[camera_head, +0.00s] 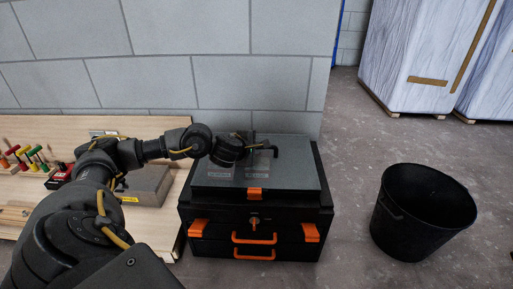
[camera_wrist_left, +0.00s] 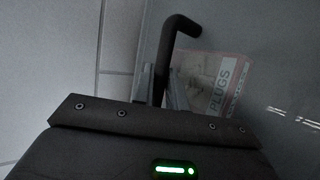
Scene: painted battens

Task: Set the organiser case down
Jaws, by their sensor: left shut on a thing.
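The organiser case (camera_head: 296,165) is flat and grey with a clear-looking lid and an orange latch at its front. It lies level over the top of a black toolbox (camera_head: 250,217); I cannot tell whether it touches the toolbox or hangs just above. My left gripper (camera_head: 262,151) is over the case's lid, shut on a black bent handle (camera_head: 273,149). In the left wrist view the handle (camera_wrist_left: 176,38) stands up between the fingers (camera_wrist_left: 155,88), beside a label reading PLUGS (camera_wrist_left: 219,86) on the case. My right gripper is not in view.
A wooden bench (camera_head: 157,228) with a grey box (camera_head: 147,186) and colourful-handled tools (camera_head: 30,158) is on the left. A black bucket (camera_head: 420,212) stands on the floor at right. Wrapped stacks (camera_head: 412,55) are at back right. A block wall (camera_head: 215,60) is close behind.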

